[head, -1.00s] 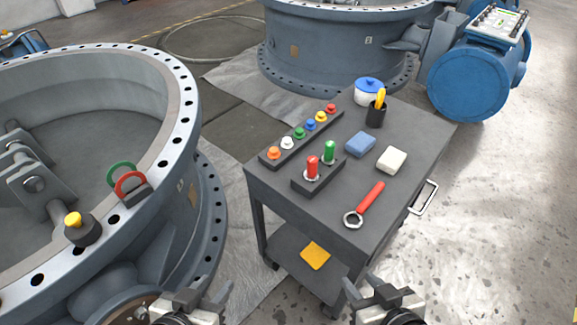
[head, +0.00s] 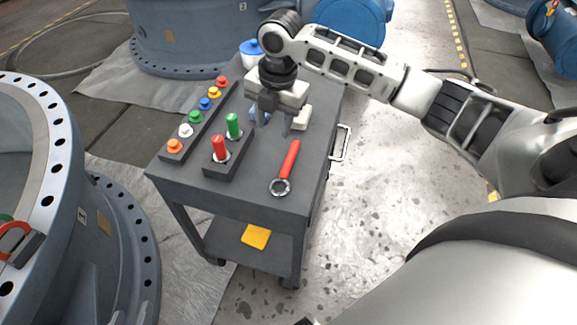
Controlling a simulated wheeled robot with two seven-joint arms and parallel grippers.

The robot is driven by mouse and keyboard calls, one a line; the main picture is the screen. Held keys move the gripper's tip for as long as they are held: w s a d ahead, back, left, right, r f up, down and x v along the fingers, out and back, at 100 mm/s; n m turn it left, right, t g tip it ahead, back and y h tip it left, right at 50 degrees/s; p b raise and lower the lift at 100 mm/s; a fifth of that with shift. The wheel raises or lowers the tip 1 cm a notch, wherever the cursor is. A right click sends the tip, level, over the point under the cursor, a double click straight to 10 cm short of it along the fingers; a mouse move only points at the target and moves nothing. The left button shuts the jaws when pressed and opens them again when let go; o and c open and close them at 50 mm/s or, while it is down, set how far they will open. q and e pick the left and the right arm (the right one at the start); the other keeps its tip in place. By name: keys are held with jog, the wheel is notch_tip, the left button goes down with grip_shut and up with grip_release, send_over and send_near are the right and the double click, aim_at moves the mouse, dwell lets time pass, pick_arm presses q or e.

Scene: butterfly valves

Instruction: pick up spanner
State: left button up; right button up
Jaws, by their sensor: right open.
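The spanner (head: 289,163) has a red handle and a silver ring end. It lies flat on the right front part of the dark grey cart top (head: 240,195), its ring end toward the front edge. My right gripper (head: 279,122), its arm coming in from the right, points down over the cart behind the spanner. Its jaws are open with nothing between them, and it is apart from the spanner. It partly hides the blue and cream blocks. My left gripper does not show clearly in the head view.
A holder with red and green handles (head: 227,160) stands left of the spanner. A strip of coloured knobs (head: 203,115) runs along the cart's left side. A blue-lidded pot (head: 250,52) stands at the back. A large valve ring (head: 85,225) stands to the left.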

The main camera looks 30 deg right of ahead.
jog(key=d+r+n, duration=0.1)
jog(key=d+r, duration=0.3)
jog(key=b, duration=0.2)
send_over(291, 154)
jog(key=shift+g+h, duration=0.4)
jog(key=f, duration=1)
jog(key=shift+w, duration=0.2)
jog(key=f, duration=0.5)
jog(key=shift+s+f+b, duration=0.15)
jog(key=shift+s+b, duration=0.15)
jog(key=shift+b, duration=0.1)
jog(key=shift+n, duration=0.3)
grip_shut()
